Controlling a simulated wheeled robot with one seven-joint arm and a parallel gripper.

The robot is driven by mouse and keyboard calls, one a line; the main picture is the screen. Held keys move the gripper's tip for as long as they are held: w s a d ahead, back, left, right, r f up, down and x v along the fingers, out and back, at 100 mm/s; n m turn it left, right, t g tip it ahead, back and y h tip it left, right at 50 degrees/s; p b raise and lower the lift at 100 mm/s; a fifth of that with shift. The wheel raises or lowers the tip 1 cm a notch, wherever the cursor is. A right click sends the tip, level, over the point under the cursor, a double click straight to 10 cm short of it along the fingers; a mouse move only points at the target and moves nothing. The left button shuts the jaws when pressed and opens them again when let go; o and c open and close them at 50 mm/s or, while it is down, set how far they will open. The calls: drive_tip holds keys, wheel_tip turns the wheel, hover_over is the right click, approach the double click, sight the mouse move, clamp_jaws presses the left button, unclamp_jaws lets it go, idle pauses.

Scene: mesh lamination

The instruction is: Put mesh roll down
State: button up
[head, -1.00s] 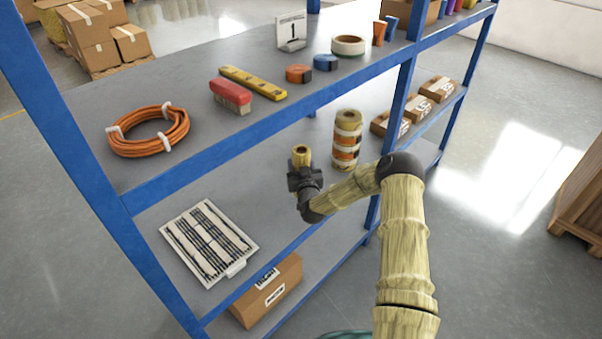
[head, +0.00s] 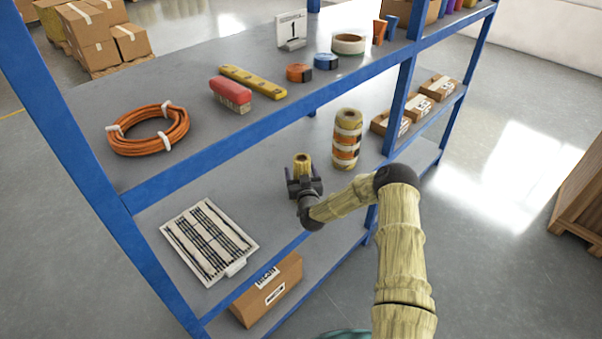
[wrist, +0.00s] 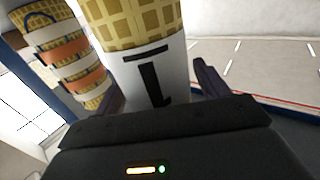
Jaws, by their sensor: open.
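The mesh roll (head: 303,161), yellowish with an open top, stands upright on the shelf's middle board, partly hidden by my gripper (head: 304,184). In the wrist view the mesh roll (wrist: 150,72) shows yellow mesh above a white part with black marks. My gripper is open, with its fingers on either side of the roll's near face. The right finger shows a gap to the roll; contact on the left is hard to tell.
A banded orange and white stack (head: 346,140) stands right of the roll, close by. A flat white-framed panel (head: 209,241) lies to the left. Bare grey board lies between panel and roll.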

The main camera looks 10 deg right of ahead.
drive_tip(key=shift+s, duration=0.1)
drive_tip(key=s+b, duration=0.1)
drive_tip(key=s, duration=1)
drive_tip(key=shift+s, duration=0.4)
drive_tip(key=shift+r, duration=0.1)
